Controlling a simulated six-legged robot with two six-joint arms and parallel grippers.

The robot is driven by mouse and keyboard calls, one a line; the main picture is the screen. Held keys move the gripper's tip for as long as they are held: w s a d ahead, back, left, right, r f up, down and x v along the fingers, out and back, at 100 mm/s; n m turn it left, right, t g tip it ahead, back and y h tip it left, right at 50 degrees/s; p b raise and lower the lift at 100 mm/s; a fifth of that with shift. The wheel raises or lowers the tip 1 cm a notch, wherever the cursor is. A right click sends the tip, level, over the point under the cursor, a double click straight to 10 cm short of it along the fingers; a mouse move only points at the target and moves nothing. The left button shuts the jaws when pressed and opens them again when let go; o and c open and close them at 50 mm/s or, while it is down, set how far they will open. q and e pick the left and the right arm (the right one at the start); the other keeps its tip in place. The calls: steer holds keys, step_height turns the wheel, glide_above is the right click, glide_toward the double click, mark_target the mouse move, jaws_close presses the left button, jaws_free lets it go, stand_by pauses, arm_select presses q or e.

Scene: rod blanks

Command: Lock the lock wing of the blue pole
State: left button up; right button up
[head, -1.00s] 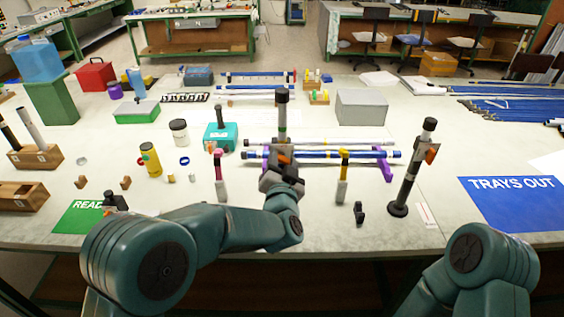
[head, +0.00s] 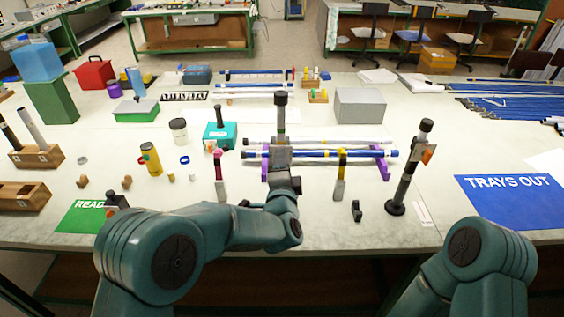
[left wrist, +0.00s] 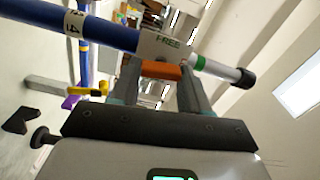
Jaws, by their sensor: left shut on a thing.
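The blue pole shows in the left wrist view as a blue tube (left wrist: 108,32) with a pale number band, a grey collar (left wrist: 165,43) marked FREE, and a white section with a green ring and black cap. Its orange lock wing (left wrist: 160,71) lies between my left gripper's fingers at the collar. My left gripper (left wrist: 162,75) is shut on this wing. In the head view the pole's capped upper part (head: 281,115) stands upright above my left gripper (head: 280,147), which hides the pole's lower part. My right gripper is out of view.
Blue and pale rods (head: 335,154) lie across purple rests behind the gripper. A dark upright pole (head: 405,180) with an orange wing stands to the right. Short uprights (head: 220,175) (head: 340,175) stand on either side. The front table strip is mostly clear.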

arm_select(q)
steer(key=shift+m, duration=0.9)
steer(key=o, duration=1.1)
steer(key=shift+f, duration=0.1)
steer(key=shift+c, duration=0.2)
steer(key=s+b, duration=0.3)
steer(key=s, duration=1.3)
steer(key=shift+s+a, duration=0.15)
steer(key=shift+s, duration=0.05)
